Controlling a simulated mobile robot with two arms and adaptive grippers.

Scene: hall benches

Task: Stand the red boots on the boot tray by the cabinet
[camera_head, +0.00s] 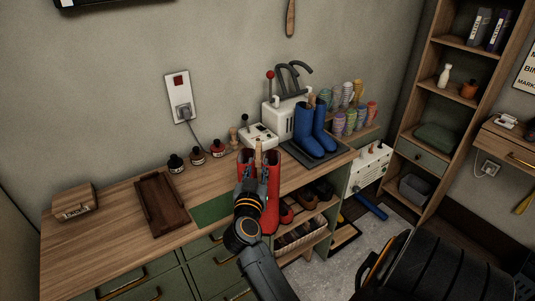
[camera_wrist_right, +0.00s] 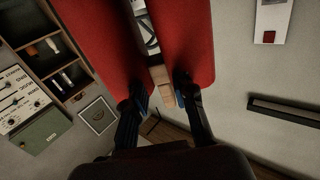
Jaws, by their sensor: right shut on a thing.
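The pair of red boots (camera_head: 272,208) hangs upright at my right gripper (camera_head: 258,165), in front of the bench's front edge in the head view. A light wooden piece shows at the boot tops. In the right wrist view the two red shafts (camera_wrist_right: 187,45) lie on either side of the wooden piece (camera_wrist_right: 160,85), and the gripper's fingers (camera_wrist_right: 162,95) are shut at it. A dark tray (camera_head: 322,158) on the bench bears blue boots. Another dark tray-like thing (camera_head: 345,236) lies on the floor beside the bench; I cannot tell which is the boot tray. My left gripper is out of view.
Blue boots (camera_head: 305,125) stand by a white machine (camera_head: 285,118) on the bench. A green mat (camera_head: 212,210), a brown wooden tray (camera_head: 160,203) and small bottles (camera_head: 197,155) are to the left. A tall shelf (camera_head: 425,105) stands right. A large dark rounded shape (camera_head: 435,270) fills the lower right.

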